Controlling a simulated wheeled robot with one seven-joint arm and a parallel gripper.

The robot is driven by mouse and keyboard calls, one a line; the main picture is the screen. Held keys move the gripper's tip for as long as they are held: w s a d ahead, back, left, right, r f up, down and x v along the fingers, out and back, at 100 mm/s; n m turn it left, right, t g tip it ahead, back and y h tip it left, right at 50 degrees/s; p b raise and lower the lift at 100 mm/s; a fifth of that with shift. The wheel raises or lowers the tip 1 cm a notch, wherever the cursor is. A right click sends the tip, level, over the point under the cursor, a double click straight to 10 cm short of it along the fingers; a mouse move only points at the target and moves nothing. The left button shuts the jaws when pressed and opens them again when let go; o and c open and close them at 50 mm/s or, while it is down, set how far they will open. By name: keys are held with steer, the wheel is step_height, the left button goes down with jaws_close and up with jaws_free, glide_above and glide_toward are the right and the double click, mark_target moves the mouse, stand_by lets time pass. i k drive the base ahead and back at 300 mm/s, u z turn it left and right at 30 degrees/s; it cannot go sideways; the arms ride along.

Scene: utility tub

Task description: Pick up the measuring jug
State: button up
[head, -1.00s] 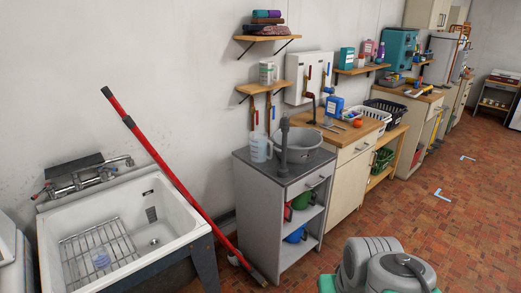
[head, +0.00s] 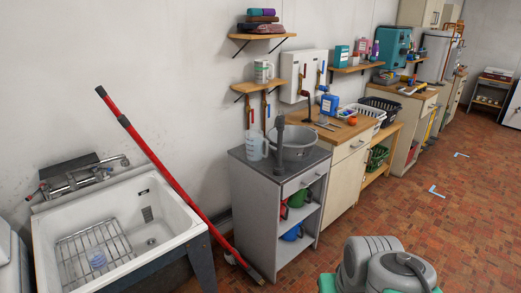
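A pale translucent jug with a handle, which looks like the measuring jug (head: 253,147), stands upright on the grey top of a small cabinet (head: 250,190). It is at the back left of that top, beside a grey basin (head: 296,151) and a dark upright post (head: 280,134). My gripper is not in view. Grey rounded parts that look like my own arm show at the bottom right, apart from the jug.
A white utility tub (head: 175,225) with a wire rack stands at left. A red-handled broom (head: 160,165) leans between tub and cabinet. A wall shelf (head: 262,86) holds a white container (head: 264,71) above the jug.

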mark_target(254, 138)
steer(key=z, duration=0.5)
steer(key=k, duration=0.55)
steer(key=z, duration=0.15)
steer(key=i, duration=1.4)
steer(key=u, duration=1.25)
steer(key=i, duration=0.95)
steer(key=u, duration=1.35)
steer(key=i, duration=0.35)
steer(key=u, duration=0.4)
